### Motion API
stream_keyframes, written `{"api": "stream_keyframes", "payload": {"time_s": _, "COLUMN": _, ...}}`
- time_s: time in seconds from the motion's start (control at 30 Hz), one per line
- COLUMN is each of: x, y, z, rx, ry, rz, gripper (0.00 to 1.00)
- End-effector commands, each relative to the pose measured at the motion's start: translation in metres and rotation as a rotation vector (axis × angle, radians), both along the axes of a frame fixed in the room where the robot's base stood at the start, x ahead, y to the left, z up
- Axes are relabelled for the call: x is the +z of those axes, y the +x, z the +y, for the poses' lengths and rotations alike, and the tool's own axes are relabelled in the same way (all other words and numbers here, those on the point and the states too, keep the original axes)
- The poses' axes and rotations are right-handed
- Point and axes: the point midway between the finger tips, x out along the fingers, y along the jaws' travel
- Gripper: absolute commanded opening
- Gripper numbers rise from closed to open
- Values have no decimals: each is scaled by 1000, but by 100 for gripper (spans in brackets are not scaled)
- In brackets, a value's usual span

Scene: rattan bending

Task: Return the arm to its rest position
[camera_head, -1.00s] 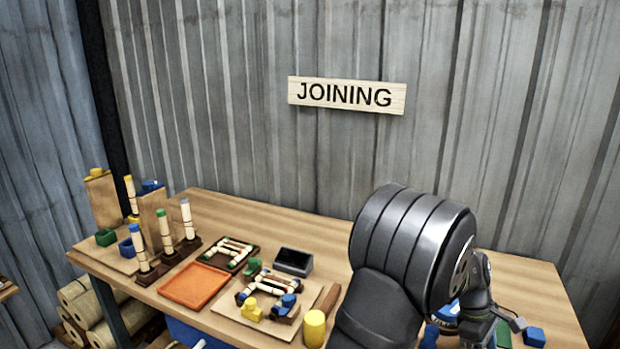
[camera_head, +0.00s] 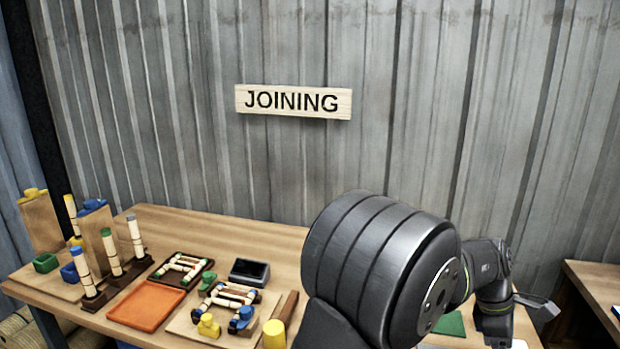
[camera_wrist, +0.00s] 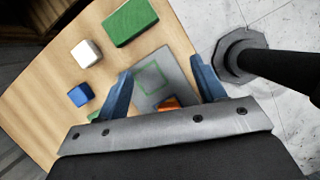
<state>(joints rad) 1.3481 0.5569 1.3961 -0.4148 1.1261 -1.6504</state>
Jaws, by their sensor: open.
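My arm fills the lower right of the head view, with its wrist over the right end of the wooden workbench (camera_head: 225,222). The fingers cannot be made out clearly there. In the wrist view my gripper (camera_wrist: 164,86) points down with its two blue fingers wide apart. Nothing is held between them. Below the fingers lies a grey plate (camera_wrist: 178,82) with a green square outline. A small orange piece (camera_wrist: 168,102) shows near the gripper's base, between the fingers; whether it rests on the plate is unclear.
A green block (camera_wrist: 130,22), a white cube (camera_wrist: 86,53) and a blue cube (camera_wrist: 80,95) lie on the bench near the gripper. An orange tray (camera_head: 146,306), a dark tray (camera_head: 181,269) and upright rods stand left. A second table (camera_head: 600,285) is at right.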

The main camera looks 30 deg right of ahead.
Motion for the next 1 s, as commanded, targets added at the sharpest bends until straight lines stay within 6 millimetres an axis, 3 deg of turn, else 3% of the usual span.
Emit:
{"api": "stream_keyframes", "payload": {"time_s": 0.4, "x": -3, "y": -6, "z": -79, "rx": 106, "ry": 1, "rz": -5, "gripper": 63}}
{"api": "stream_keyframes", "payload": {"time_s": 1.0, "x": -16, "y": -26, "z": -177, "rx": 269, "ry": -3, "rz": 1, "gripper": 63}}
